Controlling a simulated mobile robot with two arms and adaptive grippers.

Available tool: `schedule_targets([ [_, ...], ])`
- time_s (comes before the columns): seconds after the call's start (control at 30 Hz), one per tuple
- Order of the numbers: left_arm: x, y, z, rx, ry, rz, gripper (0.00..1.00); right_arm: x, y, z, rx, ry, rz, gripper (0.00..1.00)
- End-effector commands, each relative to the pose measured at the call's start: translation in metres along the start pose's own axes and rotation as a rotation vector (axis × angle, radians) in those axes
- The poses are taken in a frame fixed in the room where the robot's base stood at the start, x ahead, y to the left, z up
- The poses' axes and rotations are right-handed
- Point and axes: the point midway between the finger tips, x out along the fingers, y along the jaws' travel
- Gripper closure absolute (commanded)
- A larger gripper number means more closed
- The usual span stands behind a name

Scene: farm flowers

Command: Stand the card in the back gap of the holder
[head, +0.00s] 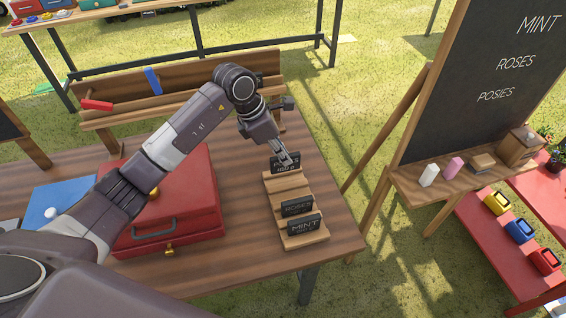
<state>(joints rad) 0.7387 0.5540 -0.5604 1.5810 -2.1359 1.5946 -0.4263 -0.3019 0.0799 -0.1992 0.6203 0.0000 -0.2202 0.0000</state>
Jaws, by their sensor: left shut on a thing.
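The wooden stepped card holder (281,187) stands on the brown table near its right end. A black card lettered MINT (304,226) stands in its front part, and a black card lettered ROSES (297,207) stands just behind it. My left gripper (287,160) is over the holder's back end, shut on a third black card (278,167). That card is upright, and its lettering is partly hidden by the fingers. I cannot tell whether its lower edge sits in the back gap or just above it. My right gripper is out of view.
A red case (172,196) with a handle lies on the table left of the holder, under my left arm. A blue sheet (58,205) lies farther left. A chalkboard easel (480,90) stands to the right, off the table.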

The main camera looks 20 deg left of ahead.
Motion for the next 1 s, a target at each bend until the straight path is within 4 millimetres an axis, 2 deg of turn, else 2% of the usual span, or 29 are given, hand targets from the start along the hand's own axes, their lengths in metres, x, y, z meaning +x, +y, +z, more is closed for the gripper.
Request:
schedule_targets([
  [0.17,0.011,-0.001,-0.005,0.000,0.000,-0.002,1.00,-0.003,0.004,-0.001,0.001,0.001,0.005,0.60],
  [0.4,0.041,-0.001,-0.017,-0.001,0.000,-0.002,1.00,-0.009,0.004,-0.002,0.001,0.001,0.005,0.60],
  [0.77,0.047,0.000,-0.020,0.001,0.000,0.001,1.00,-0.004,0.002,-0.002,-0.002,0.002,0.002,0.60],
  [0.8,0.045,0.000,-0.019,0.001,0.000,0.001,0.86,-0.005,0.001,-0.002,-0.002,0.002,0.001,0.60],
  [0.93,0.045,0.000,-0.019,0.001,0.000,0.000,0.72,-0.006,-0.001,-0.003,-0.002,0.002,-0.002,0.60],
  [1.0,0.045,0.000,-0.019,0.001,0.000,0.000,0.72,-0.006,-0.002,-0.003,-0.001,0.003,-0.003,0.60],
])
